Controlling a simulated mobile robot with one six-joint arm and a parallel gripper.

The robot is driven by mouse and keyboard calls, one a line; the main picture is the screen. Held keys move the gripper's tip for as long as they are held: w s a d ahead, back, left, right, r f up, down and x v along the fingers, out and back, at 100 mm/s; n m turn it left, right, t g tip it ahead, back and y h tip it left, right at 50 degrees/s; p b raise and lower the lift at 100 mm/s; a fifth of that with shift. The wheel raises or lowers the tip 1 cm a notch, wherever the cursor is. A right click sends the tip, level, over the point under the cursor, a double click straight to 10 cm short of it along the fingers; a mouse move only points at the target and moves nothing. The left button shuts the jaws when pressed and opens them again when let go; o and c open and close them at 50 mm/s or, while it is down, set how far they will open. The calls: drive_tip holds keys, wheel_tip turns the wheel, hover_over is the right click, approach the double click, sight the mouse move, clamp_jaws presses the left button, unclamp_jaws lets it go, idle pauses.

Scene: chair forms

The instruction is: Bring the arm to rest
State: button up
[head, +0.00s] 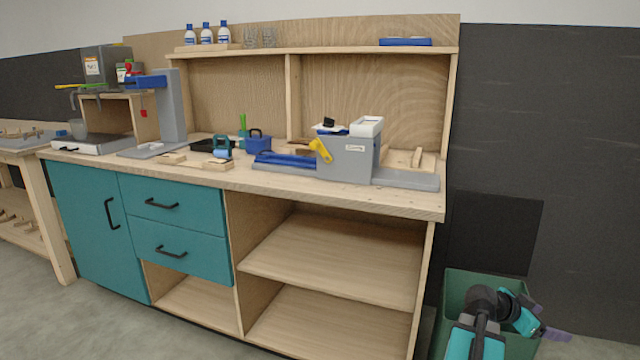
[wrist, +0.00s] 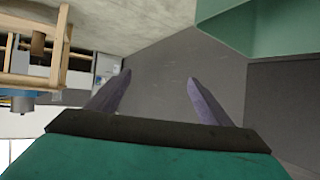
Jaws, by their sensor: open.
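My gripper (head: 549,334) is at the lower right of the head view, in front of the green bin and to the right of the workbench. My teal and black arm is folded there. In the wrist view, the two purple-grey fingers of my gripper (wrist: 157,95) stand wide apart with nothing between them. The wrist view is turned, with the grey floor and dark wall beyond the fingers.
A green bin (head: 455,290) stands by the dark wall, close behind my arm; its side also shows in the wrist view (wrist: 265,30). The workbench (head: 430,200) has teal drawers, open shelves and several tools on top. A second table (head: 55,220) stands far left.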

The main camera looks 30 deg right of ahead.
drive_tip(key=w+a+f+n+t+p, duration=0.2)
drive_tip(key=w+a+p, duration=0.3)
drive_tip(key=w, duration=0.4)
drive_tip(key=w+a+f+n+t+p, duration=0.1)
drive_tip(key=w+a+f+n+p, duration=0.15)
drive_tip(key=w+a, duration=0.5)
drive_tip(key=w+a+f+n+t+y+p, duration=0.15)
drive_tip(key=w+a+f+p, duration=0.3)
drive_tip(key=a, duration=0.45)
drive_tip(key=w+a+f+n+y+p, duration=0.25)
drive_tip(key=w+a+f, duration=0.2)
drive_tip(key=a, duration=0.45)
drive_tip(key=s+a+f+n+g+y+p, duration=0.1)
drive_tip(key=s+a+f+n+p, duration=0.2)
drive_tip(key=a, duration=0.6)
drive_tip(key=s+a+f+n+y+p, duration=0.25)
drive_tip(key=a+f, duration=0.25)
drive_tip(key=a, duration=0.5)
drive_tip(key=s+a+f+n+g+y+p, duration=0.3)
drive_tip(key=s+a+n, duration=0.5)
drive_tip(key=s+a, duration=0.5)
drive_tip(key=a+f+g+y, duration=0.1)
drive_tip(key=a, duration=0.3)
drive_tip(key=shift+s+a, duration=0.25)
drive_tip(key=shift+s, duration=0.1)
